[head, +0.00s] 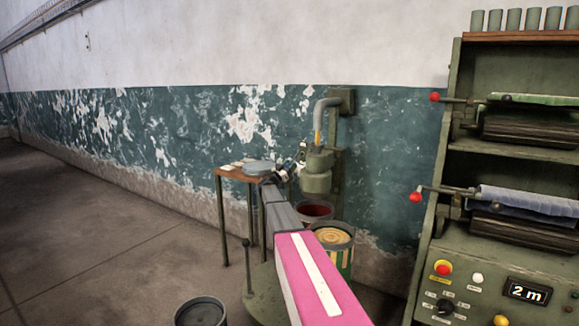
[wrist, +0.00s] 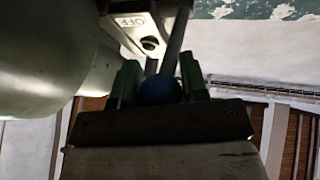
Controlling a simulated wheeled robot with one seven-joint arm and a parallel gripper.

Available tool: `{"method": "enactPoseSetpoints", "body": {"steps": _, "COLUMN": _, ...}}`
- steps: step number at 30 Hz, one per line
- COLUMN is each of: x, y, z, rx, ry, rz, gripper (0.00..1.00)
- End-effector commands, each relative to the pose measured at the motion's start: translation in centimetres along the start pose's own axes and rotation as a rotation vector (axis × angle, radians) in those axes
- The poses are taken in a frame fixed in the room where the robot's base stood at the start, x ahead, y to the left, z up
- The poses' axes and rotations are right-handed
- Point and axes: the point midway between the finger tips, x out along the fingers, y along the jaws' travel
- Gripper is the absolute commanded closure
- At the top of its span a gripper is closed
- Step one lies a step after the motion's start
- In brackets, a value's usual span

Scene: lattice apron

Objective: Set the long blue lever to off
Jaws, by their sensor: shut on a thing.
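The lever's round blue knob (wrist: 160,91) sits between the two green fingers of my gripper (wrist: 159,78) in the wrist view. My gripper is shut on it. A grey rod (wrist: 177,40) runs up from the knob past a pale plate (wrist: 130,20) marked OFF, to the right of that word. In the head view my gripper (head: 291,168) is at the left side of a green machine head (head: 318,172); the lever is too small and covered to make out there.
A small wooden table (head: 232,172) stands left of the machine. Open cans, one red inside (head: 315,211) and one tan inside (head: 333,236), stand below. A dark bucket (head: 201,311) is on the floor in front. A green roller rack (head: 455,150) stands at right. Floor at left is clear.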

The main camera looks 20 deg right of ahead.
Motion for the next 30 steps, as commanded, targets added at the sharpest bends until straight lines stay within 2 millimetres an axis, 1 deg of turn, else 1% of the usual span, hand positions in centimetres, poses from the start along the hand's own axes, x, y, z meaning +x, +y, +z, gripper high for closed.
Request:
{"method": "enactPoseSetpoints", "body": {"steps": 9, "x": 0.1, "y": 0.1, "z": 0.2, "rx": 0.001, "ry": -0.005, "rz": 0.002, "gripper": 1.00}}
{"method": "enactPoseSetpoints", "body": {"steps": 10, "x": 0.1, "y": 0.1, "z": 0.2, "rx": 0.001, "ry": -0.005, "rz": 0.002, "gripper": 0.50}}
{"method": "enactPoseSetpoints", "body": {"steps": 11, "x": 0.1, "y": 0.1, "z": 0.2, "rx": 0.000, "ry": -0.004, "rz": 0.002, "gripper": 0.41}}
{"method": "enactPoseSetpoints", "body": {"steps": 12, "x": 0.1, "y": 0.1, "z": 0.1, "rx": 0.000, "ry": -0.004, "rz": 0.002, "gripper": 0.36}}
{"method": "enactPoseSetpoints", "body": {"steps": 23, "x": -0.3, "y": 0.0, "z": 0.0, "rx": 0.000, "ry": -0.001, "rz": 0.000, "gripper": 0.36}}
{"method": "enactPoseSetpoints", "body": {"steps": 26, "x": -1.0, "y": 0.1, "z": 0.0, "rx": 0.001, "ry": -0.001, "rz": 0.000, "gripper": 0.36}}
{"method": "enactPoseSetpoints", "body": {"steps": 30, "x": -2.7, "y": 0.1, "z": 0.0, "rx": 0.000, "ry": -0.002, "rz": 0.000, "gripper": 0.36}}
